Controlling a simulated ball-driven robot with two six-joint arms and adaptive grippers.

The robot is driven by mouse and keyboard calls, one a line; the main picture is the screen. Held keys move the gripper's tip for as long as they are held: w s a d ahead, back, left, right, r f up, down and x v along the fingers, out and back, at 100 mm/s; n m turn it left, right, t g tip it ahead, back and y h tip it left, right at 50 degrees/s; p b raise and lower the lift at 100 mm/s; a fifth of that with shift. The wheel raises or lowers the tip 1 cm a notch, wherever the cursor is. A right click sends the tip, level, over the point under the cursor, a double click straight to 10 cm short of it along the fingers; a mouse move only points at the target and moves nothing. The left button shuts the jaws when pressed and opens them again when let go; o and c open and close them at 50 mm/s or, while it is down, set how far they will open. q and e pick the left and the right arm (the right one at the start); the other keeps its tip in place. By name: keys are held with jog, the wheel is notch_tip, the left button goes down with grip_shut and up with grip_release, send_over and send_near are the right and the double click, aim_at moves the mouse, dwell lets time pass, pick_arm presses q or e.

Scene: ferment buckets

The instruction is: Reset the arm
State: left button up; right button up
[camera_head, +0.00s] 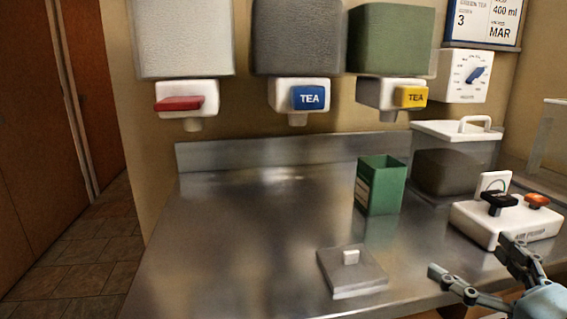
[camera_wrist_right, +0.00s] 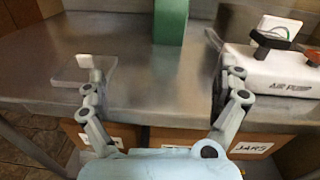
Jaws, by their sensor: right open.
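My right gripper (camera_head: 468,266) is at the lower right of the head view, open and empty, near the front edge of the steel counter (camera_head: 230,240). In the right wrist view its two fingers (camera_wrist_right: 160,85) are spread wide with nothing between them. The white air pump (camera_head: 505,222), with a black knob and an orange knob, is just beyond the gripper in the head view. A grey square lid with a white knob (camera_head: 352,270) lies on the counter to the gripper's left. My left gripper is not in view.
An open green container (camera_head: 380,188) stands mid-counter. A lidded clear bin (camera_head: 452,165) is behind the pump. Three dispensers with red (camera_head: 180,103), blue (camera_head: 311,98) and yellow (camera_head: 411,97) taps hang above. Boxes (camera_wrist_right: 255,148) sit under the counter. The counter's left side is clear.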

jog(key=s+a+f+n+g+y, duration=0.1)
jog(key=s+a+f+n+g, duration=0.25)
jog(key=n, duration=0.55)
jog(key=s+a+f+n+g+y, duration=0.25)
jog(key=a+n, duration=0.25)
jog(key=n, duration=0.4)
jog(key=s+d+f+n+g+h, duration=0.3)
jog(key=s+d+n+g+h, duration=0.1)
jog(key=s+n, duration=0.35)
jog(key=s+d+f+n+g+h, duration=0.2)
jog(key=s+d+n+g+h, duration=0.15)
jog(key=s+n, duration=0.35)
notch_tip(320, 180, down, 25)
jog(key=d+g, duration=0.2)
jog(key=s+d+f+g, duration=0.1)
jog(key=s+f, duration=1.5)
jog(key=s, duration=0.3)
jog(key=shift+f, duration=0.15)
